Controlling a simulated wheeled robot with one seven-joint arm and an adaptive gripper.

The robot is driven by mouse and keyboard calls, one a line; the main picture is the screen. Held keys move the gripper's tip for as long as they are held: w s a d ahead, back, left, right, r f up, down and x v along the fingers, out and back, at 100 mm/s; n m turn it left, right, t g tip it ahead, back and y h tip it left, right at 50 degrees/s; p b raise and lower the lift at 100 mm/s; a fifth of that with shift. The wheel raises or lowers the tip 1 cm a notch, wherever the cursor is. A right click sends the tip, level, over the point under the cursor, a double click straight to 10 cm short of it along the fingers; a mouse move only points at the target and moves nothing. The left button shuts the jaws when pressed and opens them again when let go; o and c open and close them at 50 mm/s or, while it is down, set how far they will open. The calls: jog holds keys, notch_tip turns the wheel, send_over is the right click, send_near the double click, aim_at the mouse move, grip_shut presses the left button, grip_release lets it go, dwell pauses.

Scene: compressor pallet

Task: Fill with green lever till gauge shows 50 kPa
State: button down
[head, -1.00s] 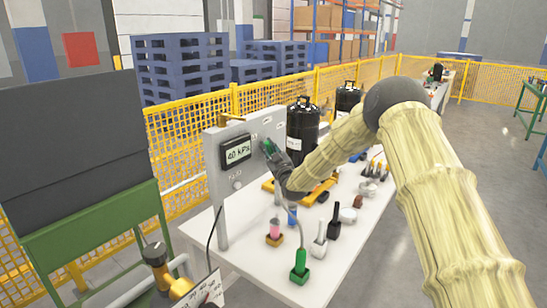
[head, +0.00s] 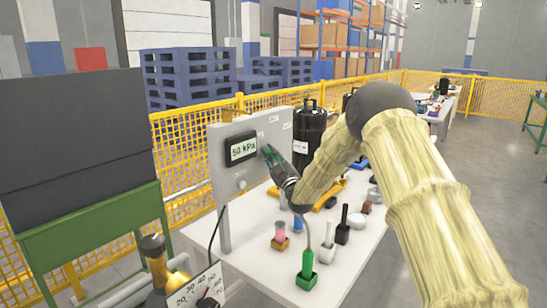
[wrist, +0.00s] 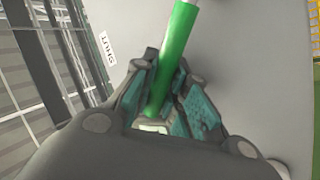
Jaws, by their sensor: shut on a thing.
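The grey upright panel (head: 218,165) stands on the white table and carries a digital gauge (head: 241,149) that reads 50 kPa. The green lever (wrist: 176,50) is on this panel, to the right of the gauge. My gripper (head: 270,157) is at the lever, and in the wrist view its teal-padded fingers (wrist: 168,95) are closed around the green handle. The lever's base is out of clear sight. A label reading SHUT (wrist: 107,48) is on the panel beside the lever in the wrist view.
The white table (head: 262,282) holds a green holder (head: 305,281), a pink item (head: 280,231), dark tools and a black tank (head: 309,128). Yellow mesh fencing (head: 180,150) runs behind.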

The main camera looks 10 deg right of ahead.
jog(key=shift+a+f, duration=0.1)
jog(key=c, duration=1.8)
grip_release()
jog(key=shift+s, duration=0.1)
jog(key=o, duration=0.4)
jog(key=shift+s+r, duration=0.2)
jog(key=shift+r, duration=0.1)
jog(key=shift+w+f, duration=0.1)
jog(key=shift+f, duration=0.1)
jog(key=v, duration=1.2)
jog(key=shift+r, duration=0.15)
